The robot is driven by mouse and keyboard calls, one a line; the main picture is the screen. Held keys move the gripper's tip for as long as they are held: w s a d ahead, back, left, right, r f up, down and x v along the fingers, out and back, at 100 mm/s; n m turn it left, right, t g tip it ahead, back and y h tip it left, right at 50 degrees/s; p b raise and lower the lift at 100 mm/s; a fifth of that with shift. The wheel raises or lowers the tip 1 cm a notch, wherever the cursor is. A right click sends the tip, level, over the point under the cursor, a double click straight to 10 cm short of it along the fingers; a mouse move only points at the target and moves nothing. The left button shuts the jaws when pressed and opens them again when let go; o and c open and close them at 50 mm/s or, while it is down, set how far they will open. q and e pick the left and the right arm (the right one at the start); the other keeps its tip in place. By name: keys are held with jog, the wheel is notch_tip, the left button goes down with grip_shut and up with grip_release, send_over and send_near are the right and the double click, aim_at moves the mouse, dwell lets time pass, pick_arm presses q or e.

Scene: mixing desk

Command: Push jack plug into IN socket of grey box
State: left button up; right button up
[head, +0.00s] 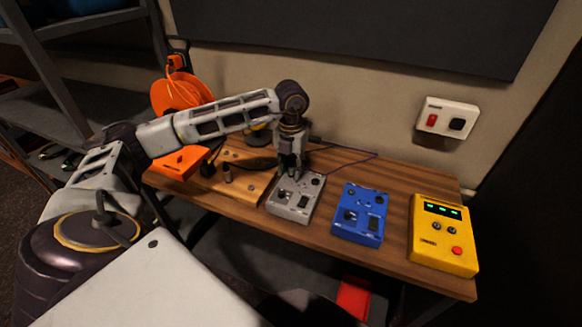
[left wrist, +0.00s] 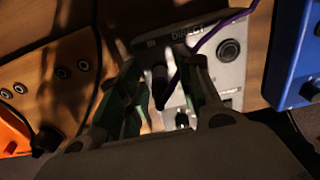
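The grey box (head: 283,208) stands on the wooden desk, with knobs and a dark switch on its top. It fills the middle of the left wrist view (left wrist: 229,76), with the word DIRECT at its far edge. My left gripper (head: 291,172) points down over the box's far left part. In the left wrist view its fingers (left wrist: 163,62) stand apart on either side of the dark jack plug (left wrist: 159,82), with grey surface showing between. The plug's tip and the IN socket are hidden. My right gripper is not in view.
A blue box (head: 360,213) and a yellow box (head: 442,235) with green lights stand to the right. A wooden panel with holes (head: 240,181) lies left of the grey box. An orange cable reel (head: 180,93) stands behind. A wall plate (head: 447,117) is at the back right.

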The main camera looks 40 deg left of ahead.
pick_arm(q)
notch_tip(320, 180, up, 12)
dwell(0.9)
dwell(0.6)
notch_tip(320, 180, up, 9)
jog(key=p, duration=0.9)
jog(key=shift+r+p, duration=0.55)
